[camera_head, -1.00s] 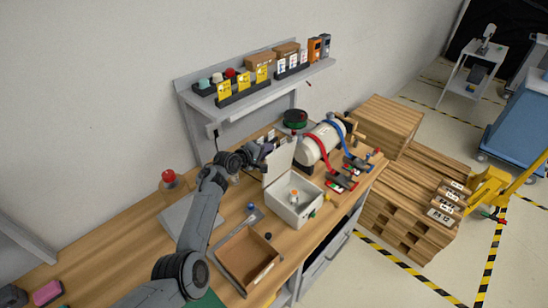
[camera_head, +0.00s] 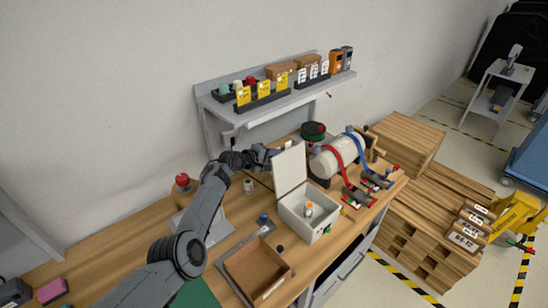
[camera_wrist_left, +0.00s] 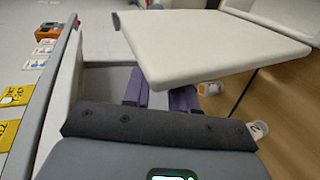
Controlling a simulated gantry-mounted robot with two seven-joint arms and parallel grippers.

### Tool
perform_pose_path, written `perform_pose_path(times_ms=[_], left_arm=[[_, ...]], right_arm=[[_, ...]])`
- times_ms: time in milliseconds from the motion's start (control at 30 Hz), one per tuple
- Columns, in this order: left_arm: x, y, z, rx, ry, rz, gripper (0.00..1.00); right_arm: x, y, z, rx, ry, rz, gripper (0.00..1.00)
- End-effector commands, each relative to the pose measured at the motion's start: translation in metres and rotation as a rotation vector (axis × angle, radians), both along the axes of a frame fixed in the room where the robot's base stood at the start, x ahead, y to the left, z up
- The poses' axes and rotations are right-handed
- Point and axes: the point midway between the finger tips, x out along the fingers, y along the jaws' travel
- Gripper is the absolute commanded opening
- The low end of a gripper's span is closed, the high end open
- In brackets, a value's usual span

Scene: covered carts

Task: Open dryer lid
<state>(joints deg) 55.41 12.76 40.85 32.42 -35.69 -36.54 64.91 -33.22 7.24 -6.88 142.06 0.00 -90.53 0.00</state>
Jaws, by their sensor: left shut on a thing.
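The dryer (camera_head: 305,222) is a white box on the wooden workbench. Its white lid (camera_head: 290,172) stands raised at the back left of the box, and the inside is exposed. A small white jar with an orange part (camera_head: 309,209) is inside. My left gripper (camera_head: 272,154) is at the lid's upper left edge, shut on it. In the left wrist view the lid (camera_wrist_left: 215,42) is a broad pale plate, and it partly hides the purple fingers (camera_wrist_left: 160,95). My right gripper is not in view.
An open brown tray (camera_head: 284,284) lies in front of the dryer. A red button (camera_head: 182,180) is at the left.

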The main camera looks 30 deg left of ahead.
Motion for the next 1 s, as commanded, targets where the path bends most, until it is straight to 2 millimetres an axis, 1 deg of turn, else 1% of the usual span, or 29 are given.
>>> perform_pose_path(times_ms=[33,67,100,200,533,667,867,1000], left_arm=[[0.000,0.000,-0.002,-0.001,0.003,0.001,0.00],[0.000,0.000,-0.002,-0.001,0.003,0.001,0.29],[0.000,0.000,-0.002,-0.001,0.003,0.001,0.36],[0.000,0.000,-0.002,0.000,0.003,0.000,0.49],[-0.001,0.000,0.000,-0.001,0.001,-0.001,0.49],[-0.005,0.001,0.003,-0.001,0.000,0.000,0.49],[-0.021,0.005,0.010,0.000,0.001,0.000,0.49],[-0.038,0.010,0.016,0.001,0.000,0.000,0.49]], right_arm=[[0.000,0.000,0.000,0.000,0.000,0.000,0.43],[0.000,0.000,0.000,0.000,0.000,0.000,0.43],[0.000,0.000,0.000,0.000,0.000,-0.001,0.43],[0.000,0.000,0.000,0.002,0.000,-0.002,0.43],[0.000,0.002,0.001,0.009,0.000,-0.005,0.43],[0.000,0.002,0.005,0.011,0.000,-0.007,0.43],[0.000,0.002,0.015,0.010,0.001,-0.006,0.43],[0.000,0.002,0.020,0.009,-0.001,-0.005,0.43]])
